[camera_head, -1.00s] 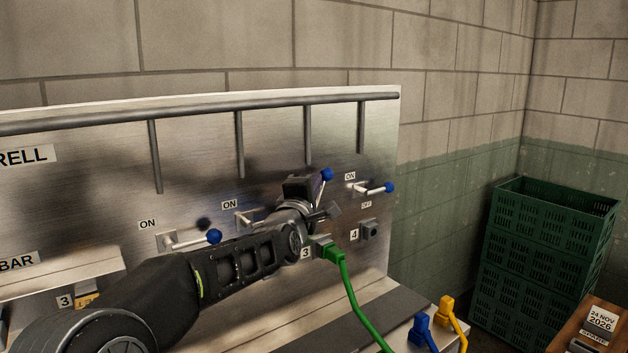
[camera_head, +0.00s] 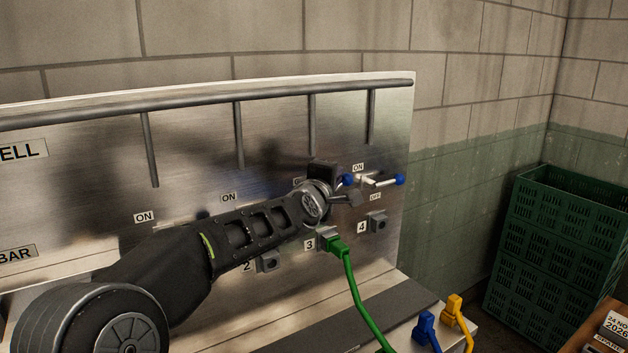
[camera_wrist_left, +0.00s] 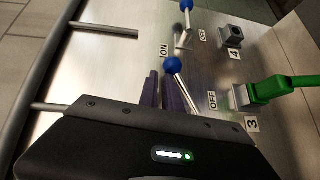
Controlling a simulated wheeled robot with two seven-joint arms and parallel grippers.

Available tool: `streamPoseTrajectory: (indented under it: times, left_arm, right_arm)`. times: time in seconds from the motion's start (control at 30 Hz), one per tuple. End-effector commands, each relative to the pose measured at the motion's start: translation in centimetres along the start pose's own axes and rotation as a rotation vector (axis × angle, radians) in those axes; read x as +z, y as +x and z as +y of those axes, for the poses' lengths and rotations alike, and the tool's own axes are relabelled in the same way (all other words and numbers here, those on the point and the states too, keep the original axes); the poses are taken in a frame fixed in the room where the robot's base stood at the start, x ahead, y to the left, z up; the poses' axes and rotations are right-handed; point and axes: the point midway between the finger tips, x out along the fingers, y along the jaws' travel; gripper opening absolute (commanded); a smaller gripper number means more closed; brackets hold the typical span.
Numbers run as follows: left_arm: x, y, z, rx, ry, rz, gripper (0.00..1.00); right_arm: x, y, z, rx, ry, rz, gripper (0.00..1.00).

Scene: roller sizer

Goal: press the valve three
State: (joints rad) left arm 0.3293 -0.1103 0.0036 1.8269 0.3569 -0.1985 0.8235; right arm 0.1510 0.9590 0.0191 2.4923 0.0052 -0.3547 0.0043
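Valve three is a pale lever with a blue knob (camera_head: 347,180). In the head view its base is hidden behind my left gripper (camera_head: 350,198). In the left wrist view the lever's blue knob (camera_wrist_left: 172,64) is just past the dark fingertips (camera_wrist_left: 160,76), and its shaft runs alongside the right-hand finger. The fingers stand slightly apart with no object visible between them. I cannot tell whether a finger touches the lever. An OFF label (camera_wrist_left: 213,100) sits beside the lever. My right gripper is not in view.
Valve four's lever (camera_head: 399,180) points right, close beside valve three's knob. A green plug (camera_head: 336,246) with a cable sits in socket 3 below the gripper. Socket 4 (camera_head: 378,222) is empty. Blue (camera_head: 425,325) and yellow (camera_head: 453,306) plugs stand on the bench. Green crates (camera_head: 553,245) stand right.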

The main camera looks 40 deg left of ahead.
Motion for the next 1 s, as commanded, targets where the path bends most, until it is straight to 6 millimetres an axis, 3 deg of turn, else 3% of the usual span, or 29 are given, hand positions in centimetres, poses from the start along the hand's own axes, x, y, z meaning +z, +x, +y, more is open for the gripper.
streamPoseTrajectory:
  times: [0.6, 1.0]
  left_arm:
    - [2.1, 2.1, -1.1, 0.016, -0.001, -0.005, 0.0]
    - [1.9, 2.2, -1.7, 0.009, -0.001, 0.0, 0.0]
  right_arm:
    - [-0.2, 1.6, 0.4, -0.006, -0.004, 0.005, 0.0]
    - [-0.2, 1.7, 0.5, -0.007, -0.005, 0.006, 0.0]
